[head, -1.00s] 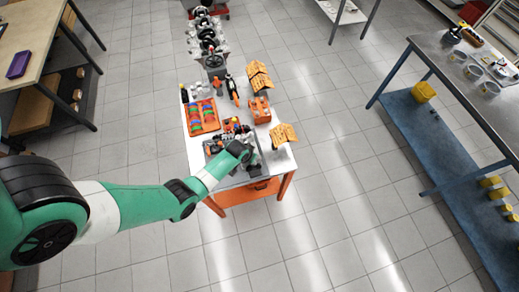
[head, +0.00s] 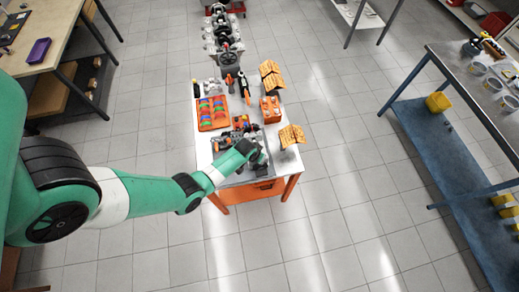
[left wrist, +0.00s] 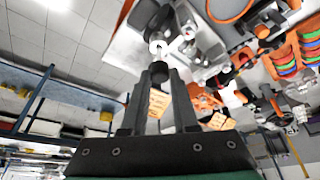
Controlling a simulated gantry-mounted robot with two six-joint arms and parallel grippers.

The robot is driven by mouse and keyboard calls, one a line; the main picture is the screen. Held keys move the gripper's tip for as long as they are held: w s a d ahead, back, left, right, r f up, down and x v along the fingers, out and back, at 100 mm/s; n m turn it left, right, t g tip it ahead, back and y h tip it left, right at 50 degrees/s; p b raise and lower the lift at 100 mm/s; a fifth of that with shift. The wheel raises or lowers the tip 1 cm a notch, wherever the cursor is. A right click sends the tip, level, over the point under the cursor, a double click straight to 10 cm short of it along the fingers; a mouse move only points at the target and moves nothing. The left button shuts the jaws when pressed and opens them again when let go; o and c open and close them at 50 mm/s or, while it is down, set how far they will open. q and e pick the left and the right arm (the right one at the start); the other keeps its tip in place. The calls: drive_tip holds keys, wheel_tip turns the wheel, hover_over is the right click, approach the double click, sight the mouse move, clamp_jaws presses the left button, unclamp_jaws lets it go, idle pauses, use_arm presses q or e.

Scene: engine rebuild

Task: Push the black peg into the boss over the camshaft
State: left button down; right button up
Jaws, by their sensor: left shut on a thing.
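My left gripper (head: 258,161) reaches over the near end of the white work table in the head view. In the left wrist view my left gripper (left wrist: 159,80) is shut on the black peg (left wrist: 159,70), which sits between the fingertips. A pale metal ring (left wrist: 157,47), which looks like the boss, lies just past the peg's end. I cannot tell whether the peg touches it or has entered it. A dark rounded part (left wrist: 146,14) lies beyond the ring. The camshaft cannot be made out. My right gripper is not in view.
The white table (head: 207,149) also carries an orange tray of coloured rings (head: 213,113), an orange block (head: 270,109) and tan slatted pieces (head: 292,136). An engine assembly (head: 222,38) stands behind. A blue-shelved bench (head: 450,150) is at the right, with open floor between.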

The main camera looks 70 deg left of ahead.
use_arm(q)
drive_tip(key=shift+f+b, duration=1.75)
drive_tip(key=shift+f, duration=0.2)
idle(0.6)
drive_tip(key=c, duration=0.9)
unclamp_jaws()
drive_tip(key=shift+r, duration=0.15)
drive_tip(key=shift+r+p, duration=1.4)
drive_tip(key=shift+p, duration=0.05)
drive_tip(key=o, duration=0.5)
drive_tip(key=shift+o, duration=0.2)
